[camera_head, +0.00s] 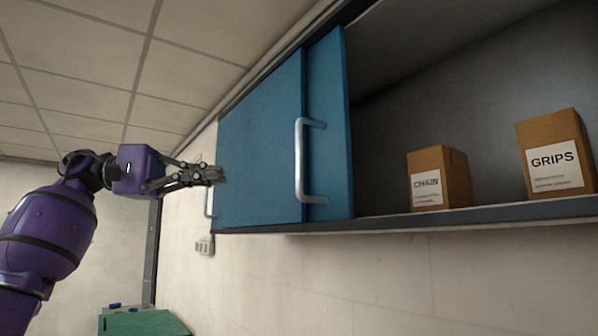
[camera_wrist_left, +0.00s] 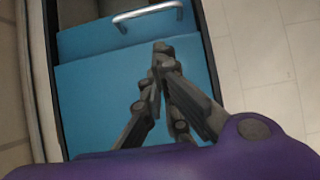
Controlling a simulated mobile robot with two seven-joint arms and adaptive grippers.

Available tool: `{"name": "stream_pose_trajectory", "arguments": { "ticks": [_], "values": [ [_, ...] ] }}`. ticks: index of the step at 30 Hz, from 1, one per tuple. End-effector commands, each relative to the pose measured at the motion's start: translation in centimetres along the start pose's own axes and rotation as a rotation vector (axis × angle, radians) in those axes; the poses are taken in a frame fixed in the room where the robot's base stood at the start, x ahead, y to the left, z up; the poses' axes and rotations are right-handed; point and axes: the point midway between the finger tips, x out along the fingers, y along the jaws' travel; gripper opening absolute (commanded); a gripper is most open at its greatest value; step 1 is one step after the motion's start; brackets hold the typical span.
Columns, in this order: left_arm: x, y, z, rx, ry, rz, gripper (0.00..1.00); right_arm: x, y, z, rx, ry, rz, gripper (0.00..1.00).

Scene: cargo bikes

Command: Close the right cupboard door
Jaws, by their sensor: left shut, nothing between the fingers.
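The wall cupboard has blue sliding doors bunched at its left side, one overlapping the other. The right door (camera_head: 333,95) shows as a narrow blue strip with a silver upright handle (camera_head: 298,160); the compartment to its right stands open. The left door (camera_head: 260,150) is the wider panel beside it. My left gripper (camera_head: 220,174) is shut and empty, by the left end of the doors, well left of the handle. In the left wrist view its fingertips (camera_wrist_left: 162,48) show against the blue panels, with the handle (camera_wrist_left: 148,13) beyond. I cannot tell whether they touch. My right gripper is out of view.
A CHAIN box (camera_head: 455,175) and a GRIPS box (camera_head: 580,155) stand on the open shelf at right. Another handle (camera_head: 208,203) shows at the doors' left edge. A green surface (camera_head: 145,323) is low at left. The space below the cupboard looks clear.

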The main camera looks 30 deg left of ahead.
Motion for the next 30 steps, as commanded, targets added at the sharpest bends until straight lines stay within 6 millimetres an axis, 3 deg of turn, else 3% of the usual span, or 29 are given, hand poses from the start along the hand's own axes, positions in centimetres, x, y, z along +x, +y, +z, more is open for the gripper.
{"name": "stream_pose_trajectory", "arguments": {
  "ticks": [7, 18, 24, 30],
  "values": [
    [2.4, 0.1, 0.1, 0.002, -0.002, -0.001, 0.00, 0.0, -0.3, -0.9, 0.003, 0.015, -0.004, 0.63],
    [10.1, 0.4, 0.3, 0.004, -0.004, 0.002, 0.00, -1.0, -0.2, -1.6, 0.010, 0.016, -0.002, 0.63],
    [12.0, 0.1, 2.2, 0.003, 0.000, -0.001, 0.00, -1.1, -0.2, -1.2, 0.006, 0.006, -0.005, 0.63],
    [12.8, 0.0, 2.9, 0.001, 0.000, 0.001, 0.00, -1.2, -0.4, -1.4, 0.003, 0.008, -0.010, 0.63]
  ]
}}
